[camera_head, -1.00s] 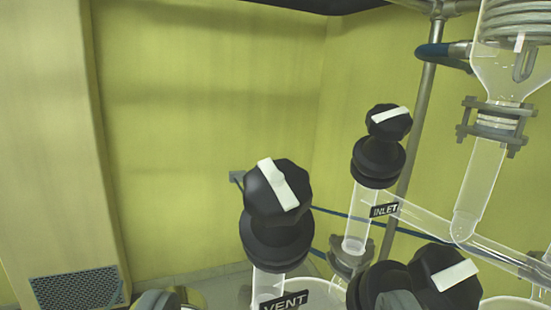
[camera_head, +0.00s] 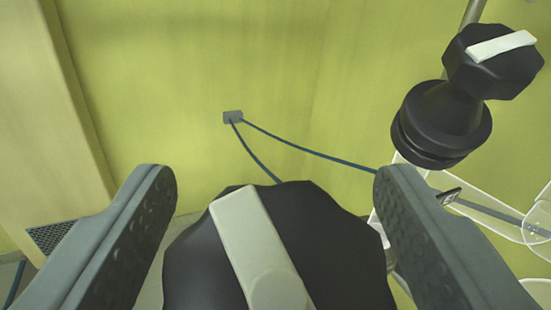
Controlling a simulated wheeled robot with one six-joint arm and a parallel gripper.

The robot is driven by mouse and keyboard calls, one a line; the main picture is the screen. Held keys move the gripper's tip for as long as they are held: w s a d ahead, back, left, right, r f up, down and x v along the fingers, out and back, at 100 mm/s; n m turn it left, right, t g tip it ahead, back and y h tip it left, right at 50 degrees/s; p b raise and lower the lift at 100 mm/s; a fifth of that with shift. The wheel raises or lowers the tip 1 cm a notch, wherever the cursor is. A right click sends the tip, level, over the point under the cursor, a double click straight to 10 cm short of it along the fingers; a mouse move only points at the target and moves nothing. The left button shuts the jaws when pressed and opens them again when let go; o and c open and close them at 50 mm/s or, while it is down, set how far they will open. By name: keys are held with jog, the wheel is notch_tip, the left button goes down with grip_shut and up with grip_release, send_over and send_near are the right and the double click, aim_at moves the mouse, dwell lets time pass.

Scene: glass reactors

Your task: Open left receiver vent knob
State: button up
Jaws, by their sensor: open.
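The black faceted vent knob (camera_head: 335,250) with a white bar on top fills the lower middle of the view. The white bar (camera_head: 255,250) runs from upper left to lower right. My gripper (camera_head: 268,195) is open, with one grey finger on each side of the knob. A gap shows on the left of the knob, and the right finger is close to its right side. I cannot tell whether that finger touches it. The VENT label and the glass stem below are hidden behind the knob.
The black inlet knob (camera_head: 490,62) with its white bar stands at the upper right, near my right finger. Clear glass tubing (camera_head: 500,225) lies below it.

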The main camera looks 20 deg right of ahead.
jog(key=shift+w, duration=0.15)
jog(key=shift+c, duration=0.2)
jog(key=c, duration=1)
jog(key=shift+o, duration=0.2)
jog(key=shift+d, duration=0.1)
jog(key=shift+n+y, duration=0.3)
jog(key=shift+n, duration=0.1)
jog(key=shift+a+n+y, duration=0.15)
jog(key=shift+n+y, duration=1.55)
jog(key=shift+n, duration=0.05)
jog(key=shift+a+n+y, duration=0.15)
jog(key=shift+n+y, duration=1.55)
jog(key=shift+n, duration=0.05)
jog(key=shift+a+f+n+g+y, duration=0.15)
jog(key=shift+n+g+y, duration=0.3)
jog(key=shift+n+y, duration=0.75)
jog(key=shift+a+n+g+y, duration=0.1)
jog(key=shift+n+g+y, duration=0.35)
jog(key=shift+n+y, duration=0.75)
jog(key=shift+f+n+g+y, duration=0.1)
jog(key=shift+n+g+y, duration=0.35)
jog(key=shift+n, duration=0.35)
